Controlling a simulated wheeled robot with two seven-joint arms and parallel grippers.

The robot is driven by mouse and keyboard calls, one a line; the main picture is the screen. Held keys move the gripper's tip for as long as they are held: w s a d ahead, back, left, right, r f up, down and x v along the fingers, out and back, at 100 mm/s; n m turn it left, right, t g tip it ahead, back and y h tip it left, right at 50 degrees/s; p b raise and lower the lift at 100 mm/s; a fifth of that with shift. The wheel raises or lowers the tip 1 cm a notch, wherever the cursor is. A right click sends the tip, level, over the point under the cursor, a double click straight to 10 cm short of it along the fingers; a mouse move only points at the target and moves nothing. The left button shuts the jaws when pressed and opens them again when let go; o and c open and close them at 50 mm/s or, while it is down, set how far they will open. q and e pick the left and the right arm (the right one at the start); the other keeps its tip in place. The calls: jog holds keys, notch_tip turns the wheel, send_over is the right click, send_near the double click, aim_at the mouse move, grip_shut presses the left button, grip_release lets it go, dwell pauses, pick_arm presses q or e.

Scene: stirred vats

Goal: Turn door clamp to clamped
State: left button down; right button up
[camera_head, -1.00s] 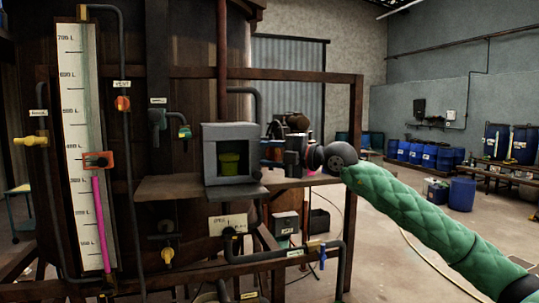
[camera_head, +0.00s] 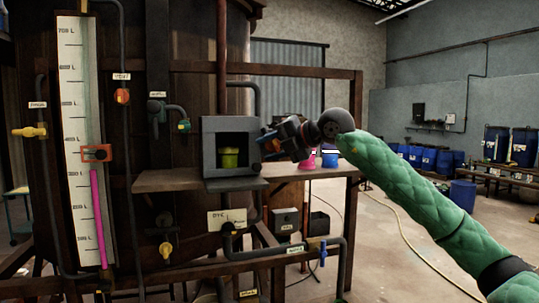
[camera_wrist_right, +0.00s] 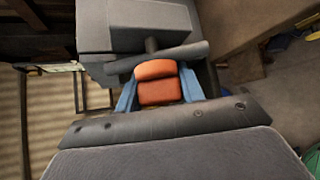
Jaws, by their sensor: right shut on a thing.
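The grey box (camera_head: 206,160) stands on the shelf, with an open front and a green cup (camera_head: 230,158) inside. My right gripper (camera_head: 265,141) is at the box's right side, coming in from the right and tilted down to the left. In the right wrist view its two blue fingers are shut on the orange handle of the door clamp (camera_wrist_right: 158,91), close against the dark grey box (camera_wrist_right: 140,28). In the head view the gripper hides the clamp. I cannot tell the clamp's exact angle. My left gripper is not in view.
A pink cup (camera_head: 307,161) and a blue cup (camera_head: 330,159) stand on the shelf (camera_head: 165,181) right of the box, below my right wrist. Pipes and valves line the vat on the left. The floor (camera_head: 400,240) at the right is mostly clear.

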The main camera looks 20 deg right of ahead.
jog(key=shift+f+n+g+h+b, duration=0.3)
jog(key=shift+n+h+b, duration=0.4)
jog(key=shift+h+b, duration=0.25)
jog(key=shift+f+n+h+b, duration=0.1)
jog(key=shift+n+h+b, duration=0.35)
jog(key=shift+h, duration=0.2)
jog(key=n+h+b, duration=0.1)
jog(key=h, duration=0.1)
jog(key=n+h+b, duration=0.1)
jog(key=b, duration=0.1)
jog(key=n+h+b, duration=0.1)
jog(key=h, duration=0.1)
jog(key=shift+d+f+g+h+b, duration=0.15)
jog(key=shift+d+g+h+b, duration=0.15)
jog(key=shift+d, duration=0.1)
jog(key=shift+d+h, duration=0.1)
jog(key=shift+h, duration=0.2)
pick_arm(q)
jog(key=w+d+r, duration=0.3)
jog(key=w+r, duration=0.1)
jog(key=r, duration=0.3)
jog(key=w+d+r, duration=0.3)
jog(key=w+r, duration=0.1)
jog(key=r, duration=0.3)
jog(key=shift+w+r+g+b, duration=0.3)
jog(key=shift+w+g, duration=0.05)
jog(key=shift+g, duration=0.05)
pick_arm(e)
jog(key=shift+o, duration=0.2)
jog(key=shift+n, duration=0.25)
